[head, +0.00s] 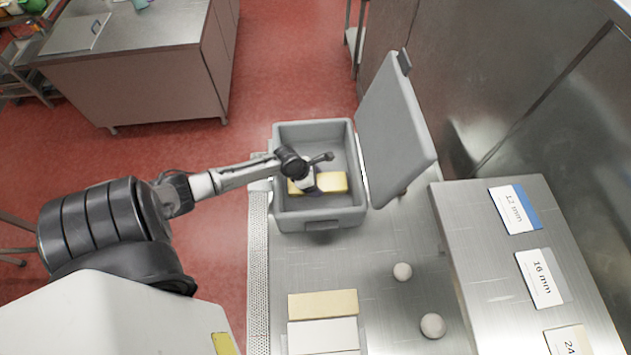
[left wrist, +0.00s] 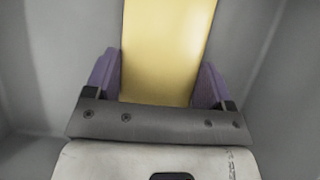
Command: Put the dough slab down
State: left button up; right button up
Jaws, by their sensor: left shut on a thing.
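My left gripper (head: 308,183) reaches down inside an open grey box (head: 337,217) on the steel counter. It is shut on a pale yellow dough slab (head: 333,183), which lies across the box low down. In the left wrist view the slab (left wrist: 165,50) runs between the two purple fingers of the gripper (left wrist: 160,80), with the grey box walls on both sides. I cannot tell whether the slab touches the box floor. My right gripper is not in view.
The box's grey lid (head: 393,135) stands open on the right. A yellow slab (head: 323,304) and a white slab (head: 323,335) lie nearer on the counter. Thickness cards (head: 515,208) lie on a raised steel shelf.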

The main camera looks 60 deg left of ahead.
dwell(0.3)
pick_arm(q)
jog(key=o, duration=1.2)
jog(key=p+v, duration=0.1)
jog(key=v, duration=1.1)
jog(key=shift+r, duration=0.1)
